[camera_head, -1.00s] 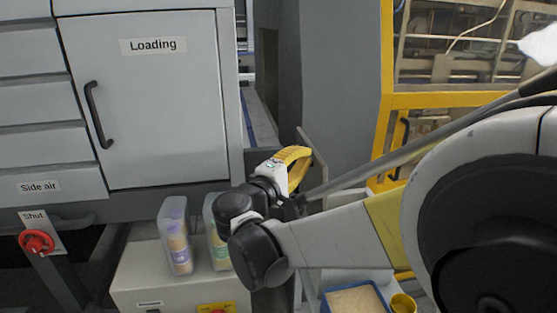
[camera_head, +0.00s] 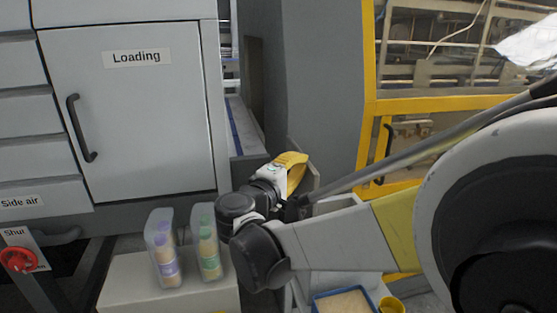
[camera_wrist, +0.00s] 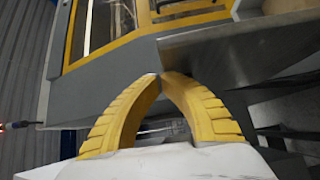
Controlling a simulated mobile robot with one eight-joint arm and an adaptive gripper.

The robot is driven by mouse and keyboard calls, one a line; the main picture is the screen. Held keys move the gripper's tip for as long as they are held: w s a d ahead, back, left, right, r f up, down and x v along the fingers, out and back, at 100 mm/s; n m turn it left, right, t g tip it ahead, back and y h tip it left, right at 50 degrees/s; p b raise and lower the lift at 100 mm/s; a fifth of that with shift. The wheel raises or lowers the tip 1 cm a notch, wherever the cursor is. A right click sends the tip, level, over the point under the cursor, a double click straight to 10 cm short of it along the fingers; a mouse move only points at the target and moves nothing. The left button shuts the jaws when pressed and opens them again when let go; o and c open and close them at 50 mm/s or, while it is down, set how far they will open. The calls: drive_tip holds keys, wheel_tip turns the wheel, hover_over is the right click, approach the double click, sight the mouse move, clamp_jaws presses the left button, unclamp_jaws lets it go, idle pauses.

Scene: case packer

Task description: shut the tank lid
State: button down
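My gripper (camera_head: 291,170) has yellow ribbed fingers and is in the middle of the head view. In the wrist view my gripper (camera_wrist: 162,76) has its fingertips together, with nothing seen between them. A grey metal plate (camera_wrist: 245,50), which may be the tank lid, spans the upper right of the wrist view, just beyond the fingertips. I cannot tell whether they touch it. In the head view my gripper and arm largely hide that area. The tank itself is not clearly seen.
Two clear containers (camera_head: 163,249) stand on a pale cabinet (camera_head: 125,282) left of my arm. A blue-rimmed tray (camera_head: 318,301) and a yellow cup (camera_head: 391,304) are below my arm. A grey "Loading" door (camera_head: 130,120) is at left, a yellow-framed guard (camera_head: 368,80) at right.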

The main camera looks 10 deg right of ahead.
drive_tip(key=d+f+m+g+y+p, duration=0.1)
drive_tip(key=d+f+m+y+p, duration=0.15)
drive_tip(key=d, duration=0.75)
drive_tip(key=d+f+m+g+y+p, duration=0.2)
drive_tip(key=d+m+y+p, duration=0.1)
drive_tip(key=d, duration=0.7)
drive_tip(key=d+f+m+y+b, duration=0.1)
drive_tip(key=d+f+y+b, duration=0.2)
drive_tip(key=f, duration=0.6)
drive_tip(key=d+f+m+y+b, duration=0.1)
drive_tip(key=d+f+y+b, duration=0.2)
drive_tip(key=d+f+b, duration=0.3)
wheel_tip(320, 180, down, 4)
drive_tip(key=shift+d+f+m+g, duration=0.2)
drive_tip(key=shift+d+m+g, duration=0.15)
drive_tip(key=shift+d, duration=0.35)
